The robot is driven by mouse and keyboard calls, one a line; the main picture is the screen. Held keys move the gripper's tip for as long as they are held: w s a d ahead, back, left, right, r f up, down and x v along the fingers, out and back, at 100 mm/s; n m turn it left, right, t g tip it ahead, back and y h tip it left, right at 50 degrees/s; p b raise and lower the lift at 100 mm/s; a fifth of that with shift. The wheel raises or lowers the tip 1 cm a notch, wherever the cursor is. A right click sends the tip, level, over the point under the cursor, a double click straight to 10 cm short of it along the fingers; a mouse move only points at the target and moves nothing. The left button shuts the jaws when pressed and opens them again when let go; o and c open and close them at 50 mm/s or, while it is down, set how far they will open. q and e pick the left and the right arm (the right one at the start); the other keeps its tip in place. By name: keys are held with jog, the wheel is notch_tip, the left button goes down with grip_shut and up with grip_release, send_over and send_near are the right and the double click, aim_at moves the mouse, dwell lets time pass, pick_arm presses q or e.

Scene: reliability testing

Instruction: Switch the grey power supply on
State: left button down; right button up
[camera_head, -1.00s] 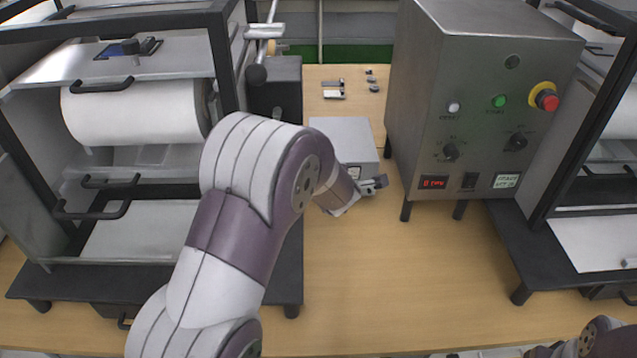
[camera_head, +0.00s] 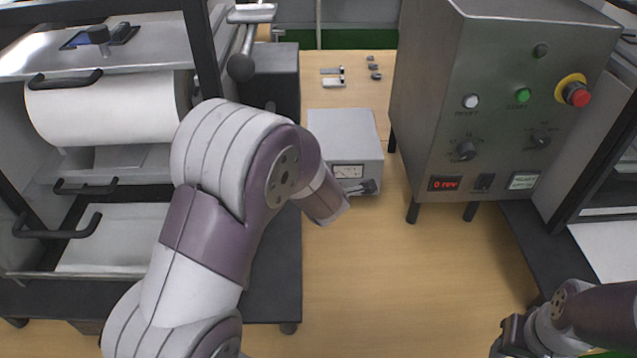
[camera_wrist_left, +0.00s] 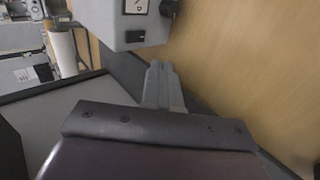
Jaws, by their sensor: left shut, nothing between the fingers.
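The grey power supply (camera_head: 342,132) stands on the wooden table in the middle of the head view. Its front has a white meter (camera_head: 348,171). In the left wrist view its front shows at the top, with a small black switch (camera_wrist_left: 135,37) below the meter and a dark knob (camera_wrist_left: 168,8) to the right. My left gripper (camera_wrist_left: 160,70) is shut and empty, its fingertips just short of the front, below and right of the switch.
A grey control box (camera_head: 480,110) with buttons, an emergency stop and a red display stands on legs to the right. A black-framed machine with a white roll (camera_head: 105,108) stands left. Small parts (camera_head: 333,82) lie behind the supply. Bare table lies in front of it.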

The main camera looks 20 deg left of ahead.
pick_arm(q)
jog(key=w+r+x, duration=0.1)
jog(key=x, duration=0.8)
jog(key=shift+w+a+r, duration=0.15)
jog(key=shift+w+a, duration=0.25)
jog(key=shift+w, duration=0.15)
jog(key=shift+r+p, duration=0.6)
jog(key=shift+r, duration=0.2)
